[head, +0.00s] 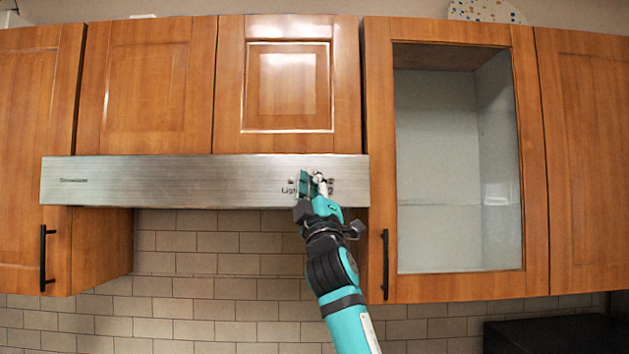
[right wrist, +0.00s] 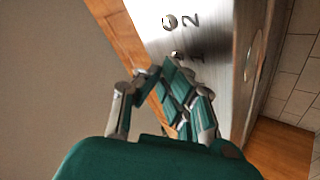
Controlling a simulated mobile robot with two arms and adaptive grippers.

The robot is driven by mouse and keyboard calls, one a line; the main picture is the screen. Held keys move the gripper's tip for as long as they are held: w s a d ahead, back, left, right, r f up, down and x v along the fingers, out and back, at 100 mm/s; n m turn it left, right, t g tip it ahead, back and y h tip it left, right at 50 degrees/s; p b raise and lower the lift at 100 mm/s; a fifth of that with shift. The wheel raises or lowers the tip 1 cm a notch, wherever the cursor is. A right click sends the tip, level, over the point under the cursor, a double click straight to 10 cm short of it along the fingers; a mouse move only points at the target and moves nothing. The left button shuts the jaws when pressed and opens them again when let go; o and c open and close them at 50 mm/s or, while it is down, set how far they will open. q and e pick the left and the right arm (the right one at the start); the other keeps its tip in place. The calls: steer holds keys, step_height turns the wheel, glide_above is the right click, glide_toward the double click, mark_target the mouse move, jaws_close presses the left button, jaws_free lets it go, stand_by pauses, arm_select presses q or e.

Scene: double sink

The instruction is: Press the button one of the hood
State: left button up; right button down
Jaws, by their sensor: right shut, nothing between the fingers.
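The hood (head: 170,182) is a long brushed-metal bar under the wooden cabinets. My right gripper (head: 314,178) is shut and empty, in front of the right part of the hood face. In the right wrist view its closed fingertips (right wrist: 172,67) are at button one (right wrist: 176,54), beside a partly covered "1" mark. The fingers hide part of this button, and I cannot tell whether they touch it or whether it is pressed in. A second round button (right wrist: 169,21) beside the "2" is clear of the fingers. My left gripper is not in view.
Wooden cabinet doors (head: 145,85) stand above the hood. A glass-fronted cabinet (head: 534,150) with a dark handle (head: 385,264) is just right of it. Tiled wall (head: 205,270) fills the area below. A dark box-like object (head: 545,335) is at the lower right.

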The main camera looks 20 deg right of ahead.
steer(key=shift+w, duration=0.15)
stand_by(0.5)
steer(key=shift+s+a, duration=0.1)
steer(key=shift+s, duration=0.5)
steer(key=shift+s, duration=0.1)
steer(key=s, duration=0.2)
steer(key=s+a+b, duration=0.1)
steer(key=s, duration=0.2)
steer(key=shift+s+a+b, duration=0.3)
steer(key=shift+a, duration=0.05)
stand_by(0.3)
